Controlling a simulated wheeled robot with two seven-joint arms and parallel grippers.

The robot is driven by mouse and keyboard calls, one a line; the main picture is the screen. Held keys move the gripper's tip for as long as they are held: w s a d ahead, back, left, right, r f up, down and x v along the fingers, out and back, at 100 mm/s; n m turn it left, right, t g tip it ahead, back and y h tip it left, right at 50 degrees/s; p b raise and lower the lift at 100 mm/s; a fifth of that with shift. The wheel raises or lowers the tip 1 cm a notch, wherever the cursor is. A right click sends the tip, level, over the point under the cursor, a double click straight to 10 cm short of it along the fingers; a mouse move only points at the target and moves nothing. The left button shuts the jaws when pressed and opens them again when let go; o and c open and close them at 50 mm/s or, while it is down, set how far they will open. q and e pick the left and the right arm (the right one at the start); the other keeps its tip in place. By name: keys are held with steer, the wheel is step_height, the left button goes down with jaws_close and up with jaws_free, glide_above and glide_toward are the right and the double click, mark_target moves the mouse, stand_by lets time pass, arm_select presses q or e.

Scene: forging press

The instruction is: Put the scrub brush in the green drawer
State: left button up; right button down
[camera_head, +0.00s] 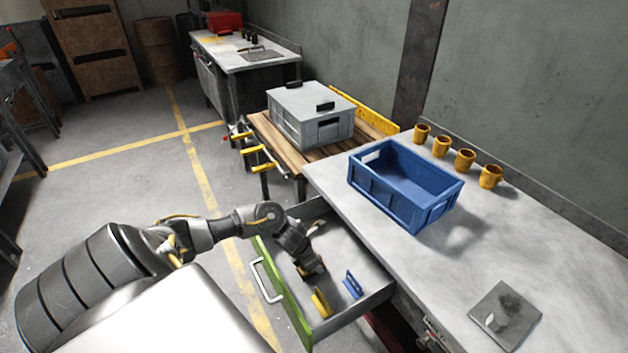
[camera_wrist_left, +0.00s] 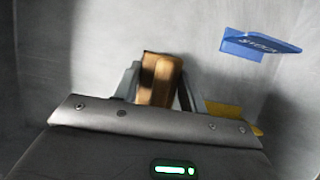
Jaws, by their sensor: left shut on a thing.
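The green drawer (camera_head: 290,310) is pulled open below the grey worktop, with a white handle on its green front. My left gripper (camera_head: 316,270) reaches down into it. In the left wrist view my left gripper (camera_wrist_left: 160,90) is shut on the scrub brush (camera_wrist_left: 163,78), of which a brown, wood-like block shows between the fingers. The drawer's grey floor (camera_wrist_left: 110,35) lies behind it. I cannot tell whether the brush touches the floor. The brush's underside is hidden. My right gripper is not in view.
The drawer also holds a small blue sign-like piece (camera_head: 353,285) and a yellow piece (camera_head: 321,303). On the worktop (camera_head: 430,265) stand a blue crate (camera_head: 400,190), several yellow mugs (camera_head: 465,159) and a grey plate (camera_head: 505,316). A grey crate (camera_head: 310,115) stands behind on a wooden surface.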

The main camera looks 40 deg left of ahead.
mark_target(301, 270)
arm_select(q)
steer(key=shift+f, duration=0.1)
steer(key=o, duration=0.9)
steer(key=shift+r, duration=0.25)
steer(key=v, duration=1.2)
steer(key=shift+s+a+f, duration=0.1)
